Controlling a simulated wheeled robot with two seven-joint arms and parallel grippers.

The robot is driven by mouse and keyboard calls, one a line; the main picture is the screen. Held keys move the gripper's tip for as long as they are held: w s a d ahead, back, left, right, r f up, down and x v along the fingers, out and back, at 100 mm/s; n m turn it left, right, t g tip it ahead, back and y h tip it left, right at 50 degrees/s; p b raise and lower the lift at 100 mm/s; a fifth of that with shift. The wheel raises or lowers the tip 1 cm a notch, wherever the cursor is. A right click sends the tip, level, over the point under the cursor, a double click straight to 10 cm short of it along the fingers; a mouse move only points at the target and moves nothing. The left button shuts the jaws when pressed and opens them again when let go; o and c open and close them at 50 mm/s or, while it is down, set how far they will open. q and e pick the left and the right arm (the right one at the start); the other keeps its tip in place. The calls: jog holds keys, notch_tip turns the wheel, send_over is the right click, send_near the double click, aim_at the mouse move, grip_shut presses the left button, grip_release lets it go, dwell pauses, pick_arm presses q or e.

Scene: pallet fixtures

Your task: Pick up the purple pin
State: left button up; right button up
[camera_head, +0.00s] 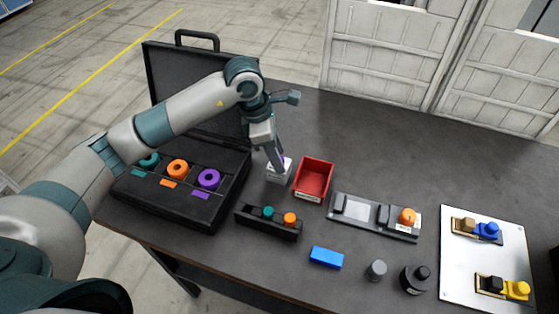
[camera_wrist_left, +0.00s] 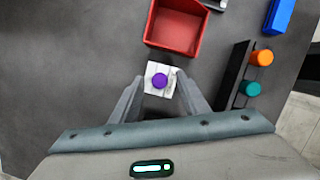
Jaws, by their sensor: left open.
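The purple pin (camera_wrist_left: 159,81) stands upright on a small white block (camera_wrist_left: 153,69) in the left wrist view. In the head view the white block (camera_head: 279,171) sits left of the red bin, and the pin is mostly hidden by my gripper, with a bit of purple showing. My left gripper (camera_wrist_left: 160,84) is open, with one finger on each side of the block and pin. Whether the fingers touch the block cannot be told. My right gripper is not in view.
A red bin (camera_head: 314,179) stands close to the block. A black rack (camera_head: 268,225) holds a teal and an orange pin. An open black case (camera_head: 222,207) with coloured rings lies left. A grey fixture (camera_head: 362,212), blue block (camera_head: 326,257) and white board (camera_head: 490,252) lie right.

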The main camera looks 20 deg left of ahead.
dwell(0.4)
pick_arm(q)
grip_shut()
jog(key=shift+r, duration=0.1)
jog(key=shift+r, duration=0.5)
jog(key=r, duration=0.1)
jog(key=r+p, duration=0.1)
jog(key=r, duration=0.1)
jog(key=shift+d+r, duration=0.25)
jog(key=shift+d, duration=0.1)
jog(key=s+d+r+p, duration=0.1)
jog(key=s+d+r, duration=0.1)
jog(key=d+r, duration=0.4)
jog(key=d, duration=0.5)
jog(key=shift+r+p, duration=0.15)
jog(key=shift+p, duration=0.2)
jog(key=shift+a, duration=0.1)
